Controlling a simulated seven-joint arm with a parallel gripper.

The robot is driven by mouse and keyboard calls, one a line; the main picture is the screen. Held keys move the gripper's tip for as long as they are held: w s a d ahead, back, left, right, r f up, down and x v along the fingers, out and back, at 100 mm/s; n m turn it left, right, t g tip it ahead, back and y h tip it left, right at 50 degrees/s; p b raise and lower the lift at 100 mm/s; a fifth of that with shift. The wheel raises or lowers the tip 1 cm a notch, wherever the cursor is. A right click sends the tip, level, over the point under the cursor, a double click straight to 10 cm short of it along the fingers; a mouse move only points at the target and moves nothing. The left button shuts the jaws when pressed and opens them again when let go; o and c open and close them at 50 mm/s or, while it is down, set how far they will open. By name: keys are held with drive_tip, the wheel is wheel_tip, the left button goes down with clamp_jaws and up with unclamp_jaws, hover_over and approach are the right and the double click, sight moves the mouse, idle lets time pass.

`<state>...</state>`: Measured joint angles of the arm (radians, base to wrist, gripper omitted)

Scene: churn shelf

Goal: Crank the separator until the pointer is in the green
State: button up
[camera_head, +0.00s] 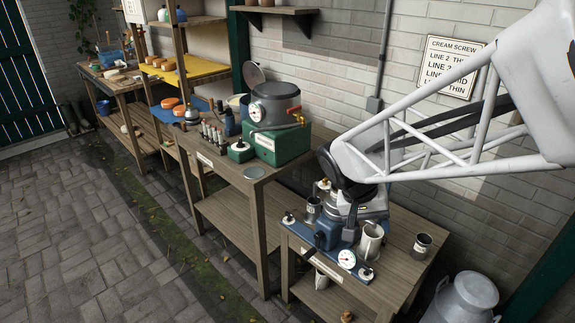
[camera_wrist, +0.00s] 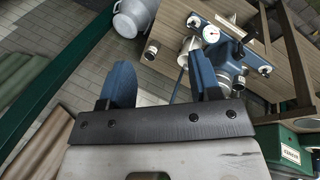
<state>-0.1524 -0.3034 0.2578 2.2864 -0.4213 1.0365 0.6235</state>
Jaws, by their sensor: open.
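The separator is a blue cast body (camera_head: 327,232) with metal parts on the right-hand wooden bench; the wrist view shows it beyond my right finger (camera_wrist: 229,75). Its white round dial (camera_head: 346,258) faces front and also shows in the wrist view (camera_wrist: 210,34). The pointer and any green band are too small to read. A dark crank-like part (camera_head: 319,240) sticks out at the separator's left front. My gripper (camera_wrist: 163,82) is open, its two blue fingers apart, with nothing clearly held between them. In the head view my arm hides part of the separator, and my fingers are hard to pick out.
A metal cup (camera_head: 371,243) and a small labelled can (camera_head: 421,246) stand on the same bench. A milk can (camera_head: 465,298) is on the floor at right. A grey pot on a green box (camera_head: 279,145) stands on the bench to the left. The paved floor in front is clear.

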drive_tip(key=w+a+f+m+h, duration=0.1)
drive_tip(key=w+a+f+h, duration=0.2)
drive_tip(key=w+f, duration=0.55)
drive_tip(key=t+h, duration=0.5)
approach(307, 254)
wheel_tip(307, 254, down, 2)
drive_tip(key=d, duration=0.1)
drive_tip(key=shift+w, duration=0.3)
drive_tip(key=shift+w+d+f, duration=0.1)
drive_tip(key=shift+d, duration=0.2)
drive_tip(key=shift+x, duration=3.95)
drive_tip(key=shift+w+d, duration=0.15)
drive_tip(key=shift+d, duration=0.15)
drive_tip(key=c, duration=1)
drive_tip(key=shift+o, duration=0.2)
